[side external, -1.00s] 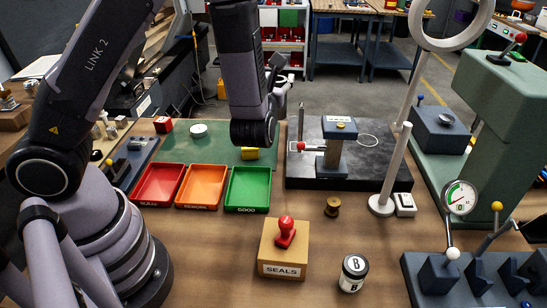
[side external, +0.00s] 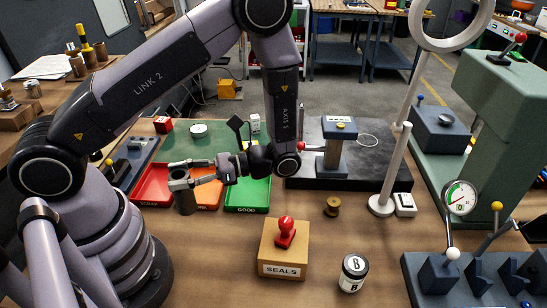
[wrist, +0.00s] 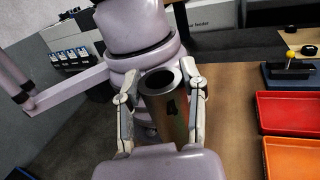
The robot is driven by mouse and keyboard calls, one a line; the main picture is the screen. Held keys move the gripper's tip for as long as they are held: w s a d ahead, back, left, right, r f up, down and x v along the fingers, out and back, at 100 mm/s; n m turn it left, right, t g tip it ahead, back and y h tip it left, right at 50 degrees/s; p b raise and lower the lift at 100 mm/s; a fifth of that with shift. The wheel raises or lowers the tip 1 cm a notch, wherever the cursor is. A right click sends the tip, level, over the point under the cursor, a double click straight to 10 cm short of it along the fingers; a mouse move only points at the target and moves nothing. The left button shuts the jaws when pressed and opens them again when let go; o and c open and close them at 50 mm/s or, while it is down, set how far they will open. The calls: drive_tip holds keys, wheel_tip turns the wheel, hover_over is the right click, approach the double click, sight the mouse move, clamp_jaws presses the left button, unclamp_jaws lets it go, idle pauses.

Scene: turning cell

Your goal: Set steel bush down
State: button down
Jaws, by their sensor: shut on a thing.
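The steel bush (side external: 184,193) is a dark grey hollow cylinder, held upright in front of the red and orange trays in the side view. My gripper (side external: 184,174) is shut on it, with fingers on either side. In the wrist view the bush (wrist: 168,104) shows its open bore and a dark "4" on its wall, between the two fingers of my gripper (wrist: 165,98). Its lower end is hidden in the wrist view. I cannot tell whether its base touches the bench.
The red tray (side external: 151,187), orange tray (side external: 213,204) and green tray (side external: 246,209) stand in a row behind. The front bench (side external: 215,255) is clear.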

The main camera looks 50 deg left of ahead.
drive_tip(key=w+d+f+n+t+h, duration=0.2)
drive_tip(key=w+d+n+h, duration=0.2)
drive_tip(key=d+n+h, duration=0.55)
drive_tip(key=w+d+f+n+t+h, duration=0.2)
drive_tip(key=w+d+n+h, duration=0.3)
drive_tip(key=d+h, duration=0.7)
drive_tip(key=w+d+f+n+t+h, duration=0.1)
drive_tip(key=w+d+n+t+h, duration=0.3)
drive_tip(key=w+n+t, duration=0.65)
drive_tip(key=shift+w+a+f+n+t, duration=0.2)
drive_tip(key=shift+w+a+f+t, duration=0.3)
drive_tip(key=shift+w+f+t, duration=0.85)
drive_tip(key=shift+w+a+f+n+t, duration=0.2)
drive_tip(key=shift+w+a+f+t, duration=0.45)
drive_tip(key=shift+w+f, duration=1.35)
drive_tip(key=shift+w+a+f+n+t, duration=0.2)
drive_tip(key=shift+w+a+f+t, duration=0.2)
drive_tip(key=shift+w+f+t, duration=1.25)
drive_tip(key=shift+w+r+g, duration=0.3)
drive_tip(key=shift+w+g, duration=0.15)
drive_tip(key=shift+g, duration=0.05)
